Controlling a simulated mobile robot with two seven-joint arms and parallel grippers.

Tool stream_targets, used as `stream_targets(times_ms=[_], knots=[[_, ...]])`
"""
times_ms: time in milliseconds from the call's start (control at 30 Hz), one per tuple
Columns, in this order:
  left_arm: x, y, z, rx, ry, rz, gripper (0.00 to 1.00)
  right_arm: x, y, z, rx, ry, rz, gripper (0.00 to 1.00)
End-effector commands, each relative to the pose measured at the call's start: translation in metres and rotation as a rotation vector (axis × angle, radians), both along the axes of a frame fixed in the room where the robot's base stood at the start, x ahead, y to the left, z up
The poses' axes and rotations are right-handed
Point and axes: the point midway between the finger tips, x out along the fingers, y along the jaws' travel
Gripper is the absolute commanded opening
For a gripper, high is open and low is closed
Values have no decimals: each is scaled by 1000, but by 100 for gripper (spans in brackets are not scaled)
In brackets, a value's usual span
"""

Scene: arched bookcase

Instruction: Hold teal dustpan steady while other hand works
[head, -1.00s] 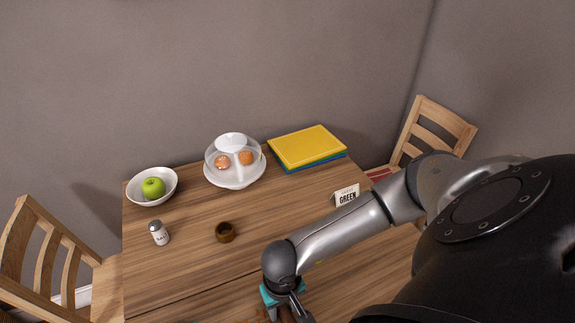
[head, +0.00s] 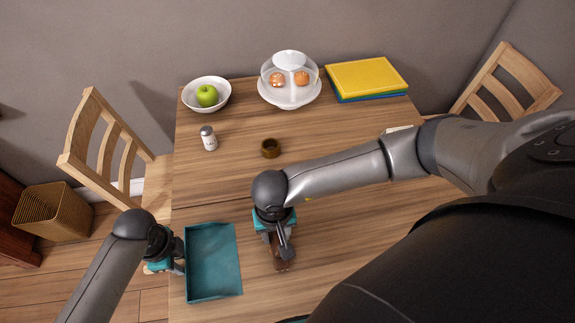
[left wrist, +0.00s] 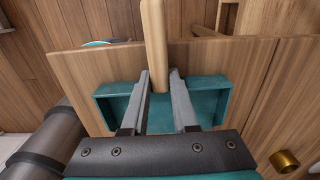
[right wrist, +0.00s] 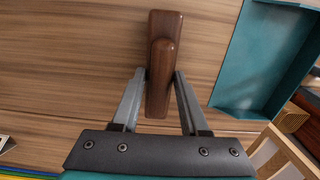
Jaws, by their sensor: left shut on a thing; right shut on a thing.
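The teal dustpan (head: 212,265) is at the table's front left edge in the head view, its open tray facing up. It also shows in the left wrist view (left wrist: 210,100). My left gripper (head: 180,262) is at its left side, shut on the pale wooden handle (left wrist: 154,40). My right gripper (head: 279,250) is to the right of the dustpan, shut on a dark brown wooden brush (right wrist: 162,65), apart from the pan. The brush's underside is hidden.
On the wooden table (head: 330,220) stand a brown ring-like cup (head: 271,148), a salt shaker (head: 208,138), a bowl (head: 190,92) with a green apple (head: 207,95), a domed dish (head: 290,95) and a yellow board (head: 366,78). A woven basket (head: 52,212) is on the floor at left.

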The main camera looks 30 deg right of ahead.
Motion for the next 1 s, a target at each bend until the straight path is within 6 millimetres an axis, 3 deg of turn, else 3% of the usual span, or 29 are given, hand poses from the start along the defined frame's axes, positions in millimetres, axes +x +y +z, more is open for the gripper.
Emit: stream_targets(times_ms=[1000], knots=[[0,0,0,0,0,0,0,30,88,2,1,-3,0,0]])
